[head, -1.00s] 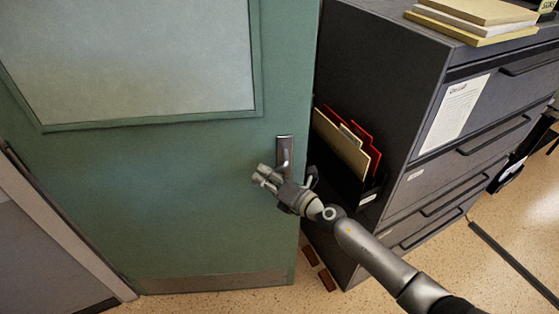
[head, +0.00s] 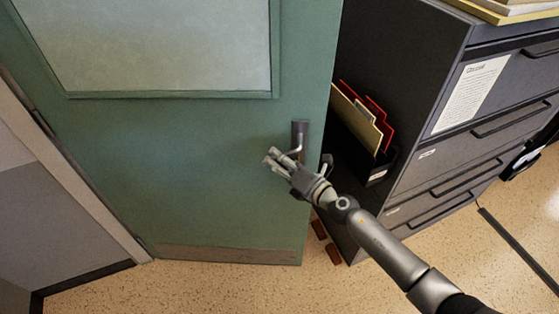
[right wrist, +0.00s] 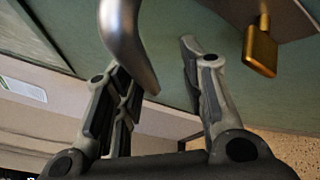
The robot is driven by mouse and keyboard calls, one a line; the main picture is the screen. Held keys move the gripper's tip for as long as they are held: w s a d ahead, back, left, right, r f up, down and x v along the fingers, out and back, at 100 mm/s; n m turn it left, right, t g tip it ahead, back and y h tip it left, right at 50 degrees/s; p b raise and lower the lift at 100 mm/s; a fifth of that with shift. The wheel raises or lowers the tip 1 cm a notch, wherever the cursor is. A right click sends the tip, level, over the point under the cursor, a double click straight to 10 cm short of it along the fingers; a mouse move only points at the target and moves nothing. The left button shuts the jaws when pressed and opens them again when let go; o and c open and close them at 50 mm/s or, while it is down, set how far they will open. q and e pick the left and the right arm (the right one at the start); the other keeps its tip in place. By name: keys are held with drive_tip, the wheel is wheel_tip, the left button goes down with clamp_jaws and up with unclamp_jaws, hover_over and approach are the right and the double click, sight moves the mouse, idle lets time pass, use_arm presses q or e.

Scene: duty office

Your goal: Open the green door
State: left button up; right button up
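The green door (head: 200,170) fills the left and middle of the head view, with a pale window pane and a metal kick plate. Its silver lever handle (head: 299,140) is near the right edge. My right gripper (head: 275,162) is at the handle, its fingers pointing left. In the right wrist view the curved lever (right wrist: 125,45) hangs in front of the fingers, nearer the left one. The fingers of my right gripper (right wrist: 160,95) stand apart, with no grip on the lever visible. My left gripper is not in view.
A dark filing cabinet (head: 400,95) stands close right of the door edge, with a folder holder (head: 365,120) on its side. Small brown blocks (head: 327,243) lie on the floor by the gap. A brass-coloured lock (right wrist: 260,50) shows in the wrist view. Speckled floor is clear in front.

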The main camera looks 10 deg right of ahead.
drive_tip(key=v, duration=1.2)
